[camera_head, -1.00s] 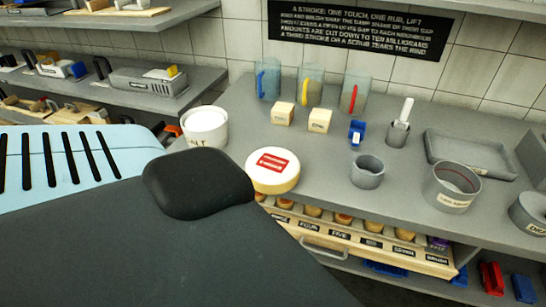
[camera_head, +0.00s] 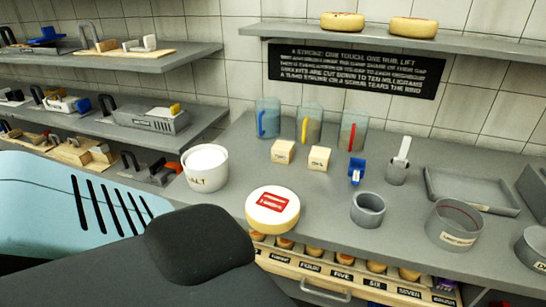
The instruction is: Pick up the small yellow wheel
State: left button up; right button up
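Two yellow cheese wheels sit apart on the upper wall shelf, a left one (camera_head: 342,21) and a right one (camera_head: 413,27). They look close in size, and I cannot tell which is the small yellow wheel. A paler cream wheel (camera_head: 272,210) with a red label lies flat on the grey counter. Neither of my grippers shows in the head view, so I cannot see whether they hold anything.
The grey counter (camera_head: 335,245) holds a white salt tub (camera_head: 205,167), clear jugs, two small blocks, a grey cup (camera_head: 368,209), a round mould (camera_head: 454,224) and a tray (camera_head: 471,189). A labelled drawer (camera_head: 345,280) is below. Loaded shelves stand left.

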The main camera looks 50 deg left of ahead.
aim_at(270, 210)
jog(key=i, duration=0.5)
jog(key=u, duration=2)
